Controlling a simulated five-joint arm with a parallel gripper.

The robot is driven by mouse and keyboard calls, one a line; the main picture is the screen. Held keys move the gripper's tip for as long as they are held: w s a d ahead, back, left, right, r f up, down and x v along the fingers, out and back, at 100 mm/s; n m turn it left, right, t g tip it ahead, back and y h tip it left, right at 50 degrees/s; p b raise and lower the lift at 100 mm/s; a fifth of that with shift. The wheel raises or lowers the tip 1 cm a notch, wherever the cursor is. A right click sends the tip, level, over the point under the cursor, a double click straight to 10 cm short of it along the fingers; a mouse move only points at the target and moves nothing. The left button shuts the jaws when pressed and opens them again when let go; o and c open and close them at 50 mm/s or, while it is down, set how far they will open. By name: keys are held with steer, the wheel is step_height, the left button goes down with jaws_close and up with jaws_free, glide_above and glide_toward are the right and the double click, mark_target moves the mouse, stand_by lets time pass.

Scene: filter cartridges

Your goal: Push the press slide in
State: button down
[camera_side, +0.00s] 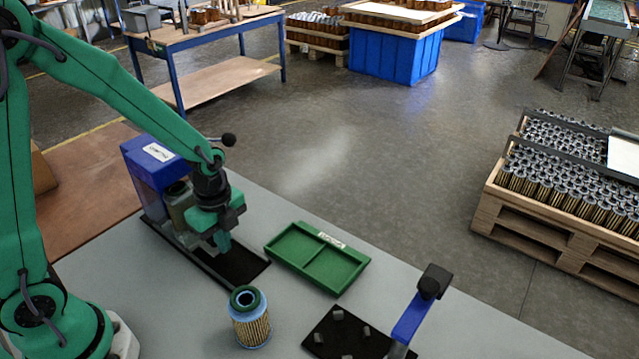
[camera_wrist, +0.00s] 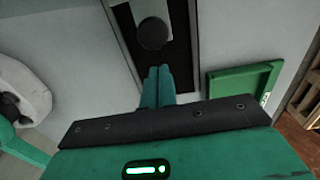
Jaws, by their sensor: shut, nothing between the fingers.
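The press (camera_side: 155,165) is a blue housing with a white label, standing at the back left of the grey table on a long dark track (camera_side: 245,268). A greyish block, which looks like the press slide (camera_side: 179,208), sits at the housing's front, partly hidden by my wrist. In the wrist view, a pale block with a round black knob (camera_wrist: 152,33) lies on the dark track ahead of my fingers. My gripper (camera_side: 223,245) is shut and empty, pointing down over the track; its fingers also show in the wrist view (camera_wrist: 158,82). Whether they touch the slide I cannot tell.
A green two-compartment tray (camera_side: 346,280) lies right of the track. A blue-capped pleated cartridge (camera_side: 250,330) stands in front of it. A black plate with grey pegs (camera_side: 322,347) and a blue lever (camera_side: 410,318) stands at the front right.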

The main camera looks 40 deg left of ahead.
steer(key=shift+r, duration=2.75)
steer(key=shift+r, duration=0.1)
steer(key=s+a+r+n+t, duration=0.1)
steer(key=s+r+n+t, duration=0.4)
steer(key=s+r+n, duration=0.4)
steer(key=shift+s+a+r+n+t, duration=0.2)
steer(key=shift+r+n+t, duration=0.2)
steer(key=shift+r+n, duration=3.35)
steer(key=shift+f+n, duration=0.75)
